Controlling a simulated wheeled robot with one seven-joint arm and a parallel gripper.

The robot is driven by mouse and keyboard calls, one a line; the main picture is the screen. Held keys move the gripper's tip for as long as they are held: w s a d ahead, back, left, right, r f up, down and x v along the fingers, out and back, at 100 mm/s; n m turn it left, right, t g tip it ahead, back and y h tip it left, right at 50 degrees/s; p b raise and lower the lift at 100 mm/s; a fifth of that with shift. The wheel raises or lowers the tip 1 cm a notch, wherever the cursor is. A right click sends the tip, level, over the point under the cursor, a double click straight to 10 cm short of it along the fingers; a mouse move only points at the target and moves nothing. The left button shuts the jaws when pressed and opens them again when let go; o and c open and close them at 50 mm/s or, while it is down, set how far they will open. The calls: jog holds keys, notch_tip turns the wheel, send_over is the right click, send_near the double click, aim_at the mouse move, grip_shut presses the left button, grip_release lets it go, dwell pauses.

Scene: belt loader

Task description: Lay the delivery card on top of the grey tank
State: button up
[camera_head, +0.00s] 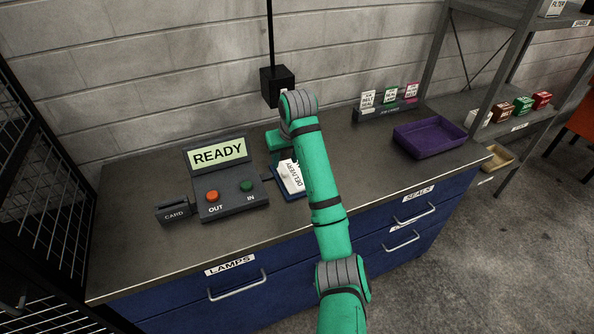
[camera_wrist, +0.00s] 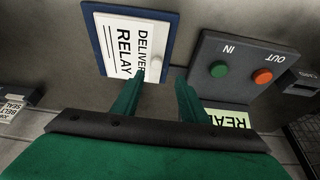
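The delivery card (camera_head: 291,178) is white with black print and lies on a blue tray or backing (camera_head: 278,187) on the workbench. My arm partly hides the card in the head view. No grey tank is seen.
A console with a READY screen (camera_head: 219,152) and orange and green buttons stands left of the card, beside a card slot (camera_head: 173,212). A purple tray (camera_head: 430,137) and a rack of small tags (camera_head: 388,108) are to the right. A black box (camera_head: 277,86) hangs above.

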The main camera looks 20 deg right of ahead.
aim_at(285, 172)
jog(key=x, duration=0.2)
jog(key=shift+w+f, duration=0.1)
jog(key=shift+f, duration=0.3)
jog(key=shift+d+x, duration=0.2)
jog(key=shift+x, duration=1.1)
jog(key=shift+d+x, duration=0.15)
jog(key=shift+x, duration=1.15)
grip_shut()
